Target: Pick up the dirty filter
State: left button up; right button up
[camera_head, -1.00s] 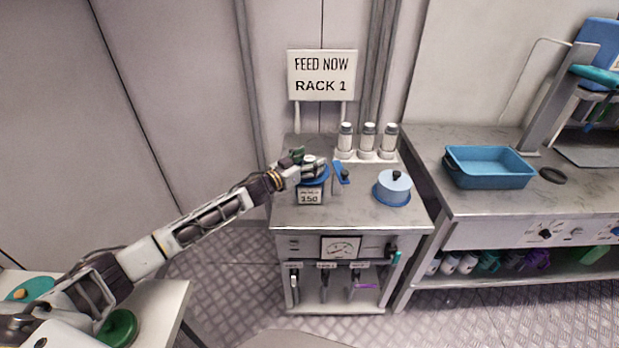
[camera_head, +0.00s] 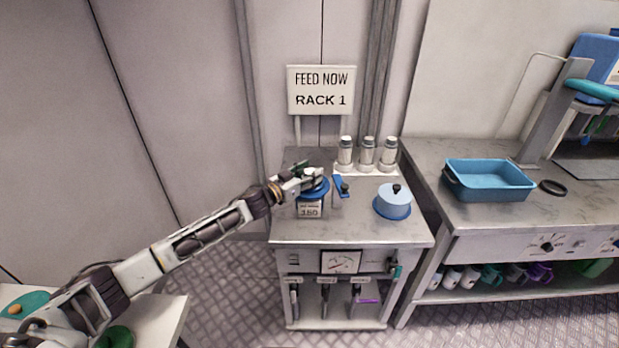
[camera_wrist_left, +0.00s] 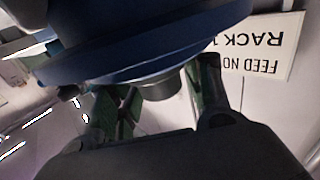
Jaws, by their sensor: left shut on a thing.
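My left gripper (camera_head: 312,172) is over a blue round part (camera_head: 317,188) on top of a small unit with a numbered label (camera_head: 310,210), on the metal cabinet. In the left wrist view the blue rim (camera_wrist_left: 150,62) fills the upper part, and a short grey stub (camera_wrist_left: 163,86) below it sits between my left gripper's green-sided fingers (camera_wrist_left: 165,97). The gripper is shut on this stub. No label marks any part as the dirty filter, so I cannot tell whether the held part is it. My right gripper is out of view.
A light blue lidded pot (camera_head: 393,203) and a blue-handled piece (camera_head: 341,187) stand to the right. Several white-capped bottles (camera_head: 367,152) line the back, near the sign (camera_head: 320,90). A blue tray (camera_head: 490,182) sits on the right bench.

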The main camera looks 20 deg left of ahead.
pick_arm(q)
jog(key=shift+r, duration=0.85)
notch_tip(320, 180, up, 7)
jog(key=shift+f+p, duration=0.1)
jog(key=shift+p, duration=0.7)
notch_tip(320, 180, up, 9)
jog(key=p, duration=0.1)
jog(key=shift+p, duration=0.4)
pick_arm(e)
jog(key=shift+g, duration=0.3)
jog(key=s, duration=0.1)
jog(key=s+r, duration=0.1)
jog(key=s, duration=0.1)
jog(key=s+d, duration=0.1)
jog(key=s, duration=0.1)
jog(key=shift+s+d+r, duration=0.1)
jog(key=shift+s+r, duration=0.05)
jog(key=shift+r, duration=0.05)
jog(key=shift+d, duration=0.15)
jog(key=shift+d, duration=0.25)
